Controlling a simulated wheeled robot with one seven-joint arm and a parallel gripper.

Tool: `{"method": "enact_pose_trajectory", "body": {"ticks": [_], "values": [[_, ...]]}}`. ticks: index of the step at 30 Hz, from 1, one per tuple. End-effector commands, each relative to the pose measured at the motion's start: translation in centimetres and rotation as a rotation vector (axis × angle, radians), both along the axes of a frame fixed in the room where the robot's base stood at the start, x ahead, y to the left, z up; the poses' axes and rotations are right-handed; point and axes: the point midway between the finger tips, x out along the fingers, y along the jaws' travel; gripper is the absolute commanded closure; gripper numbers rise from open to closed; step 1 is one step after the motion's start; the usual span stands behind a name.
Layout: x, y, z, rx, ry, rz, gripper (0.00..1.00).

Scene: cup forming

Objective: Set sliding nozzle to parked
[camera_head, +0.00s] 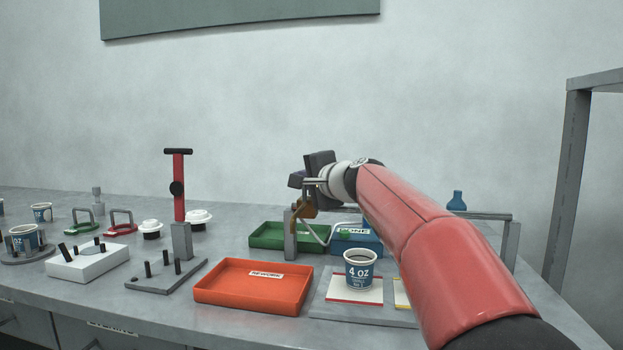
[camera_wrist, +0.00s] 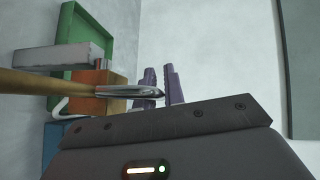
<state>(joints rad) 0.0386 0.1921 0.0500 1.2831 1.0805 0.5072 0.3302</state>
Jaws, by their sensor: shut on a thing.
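The sliding nozzle (camera_head: 303,210) is a brownish block near the left end of a raised rail (camera_head: 480,216), close to its grey left post (camera_head: 290,235). A pale bent tube hangs from it. My gripper (camera_head: 297,181) is above the nozzle at the rail's left end. Its purple fingers (camera_wrist: 160,88) are shut on a silver part that reaches from the nozzle side. The exact contact is partly hidden. My arm hides the middle of the rail.
A 4 oz cup (camera_head: 360,272) stands on a white pad right of the nozzle. Green (camera_head: 270,236) and blue (camera_head: 360,238) trays lie behind, and an orange tray (camera_head: 253,300) in front. A red lever (camera_head: 179,190) stands left. The air above the table's left side is free.

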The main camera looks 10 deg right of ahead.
Motion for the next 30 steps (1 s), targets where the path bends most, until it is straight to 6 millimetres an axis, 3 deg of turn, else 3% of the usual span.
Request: {"method": "enact_pose_trajectory", "body": {"ticks": [6, 7, 12, 22, 30], "values": [[0.0, 0.4, 0.1, 0.003, -0.002, 0.005, 1.00], [0.0, 0.4, 0.1, 0.003, -0.002, 0.005, 0.88], [0.0, 0.3, 0.1, 0.003, -0.001, 0.004, 0.68], [-0.4, 0.0, 0.1, 0.001, -0.002, 0.002, 0.68], [-4.2, -1.9, 0.6, 0.001, -0.004, 0.001, 0.68]]}}
